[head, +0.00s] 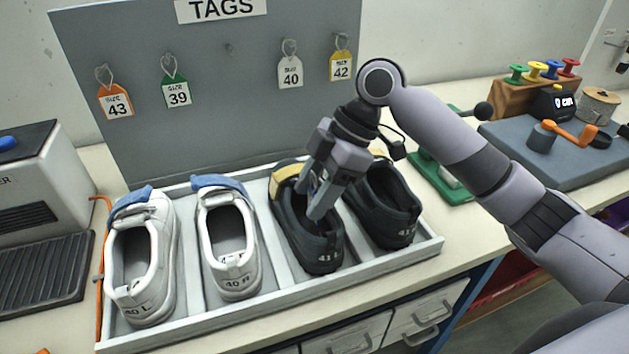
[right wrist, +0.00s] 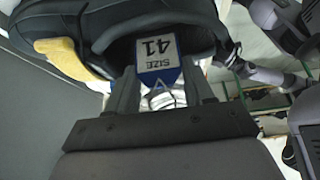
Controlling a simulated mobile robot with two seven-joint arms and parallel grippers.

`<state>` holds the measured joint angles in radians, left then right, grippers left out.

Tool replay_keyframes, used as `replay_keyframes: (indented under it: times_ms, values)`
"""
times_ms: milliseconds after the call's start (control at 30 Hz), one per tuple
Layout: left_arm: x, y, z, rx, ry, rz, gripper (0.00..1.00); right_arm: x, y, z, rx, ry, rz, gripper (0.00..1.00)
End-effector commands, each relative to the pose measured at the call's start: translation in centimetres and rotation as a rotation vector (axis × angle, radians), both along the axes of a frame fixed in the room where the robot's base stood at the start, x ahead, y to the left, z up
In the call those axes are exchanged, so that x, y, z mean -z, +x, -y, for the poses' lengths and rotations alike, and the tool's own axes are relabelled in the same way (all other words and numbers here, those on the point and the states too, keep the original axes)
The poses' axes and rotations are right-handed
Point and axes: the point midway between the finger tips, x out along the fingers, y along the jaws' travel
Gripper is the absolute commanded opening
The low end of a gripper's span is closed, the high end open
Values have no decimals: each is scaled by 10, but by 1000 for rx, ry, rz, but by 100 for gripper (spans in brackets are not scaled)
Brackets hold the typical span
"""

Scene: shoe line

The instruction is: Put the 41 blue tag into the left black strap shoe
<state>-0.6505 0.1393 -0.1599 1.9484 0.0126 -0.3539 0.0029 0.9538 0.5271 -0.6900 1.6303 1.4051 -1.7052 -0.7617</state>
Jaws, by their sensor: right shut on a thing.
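The left black strap shoe (head: 312,250) sits in the tray's third compartment, with a yellow strap at its toe end and 41 on its heel. My right gripper (head: 318,212) is over this shoe's opening, pointing down, and hides part of it. In the right wrist view, the gripper (right wrist: 163,88) is shut on the size 41 tag (right wrist: 157,52), white with a blue edge. The tag is at the mouth of the black shoe (right wrist: 120,25); how deep it sits is hard to tell. My left gripper is not in view.
The grey tray (head: 270,292) also holds the right black shoe (head: 388,205) and two white shoes (head: 145,262) with blue straps. Behind it stands the tag board (head: 215,95) with tags 43, 39, 40 and 42. A grey machine (head: 40,200) stands at the left.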

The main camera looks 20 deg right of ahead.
Motion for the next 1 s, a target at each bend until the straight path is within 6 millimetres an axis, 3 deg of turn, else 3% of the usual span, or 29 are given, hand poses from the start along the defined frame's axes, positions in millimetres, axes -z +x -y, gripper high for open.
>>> replay_keyframes:
  times_ms: [400,433,500,800,1000]
  values:
    - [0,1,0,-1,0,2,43,6,0,0,1,0,0,23]
    - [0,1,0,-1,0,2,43,6,0,0,1,0,0,62]
    - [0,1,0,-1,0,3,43,6,0,0,1,0,0,82]
    - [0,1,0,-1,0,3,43,4,1,2,2,0,1,82]
    - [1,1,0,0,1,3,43,-21,2,15,3,0,5,82]
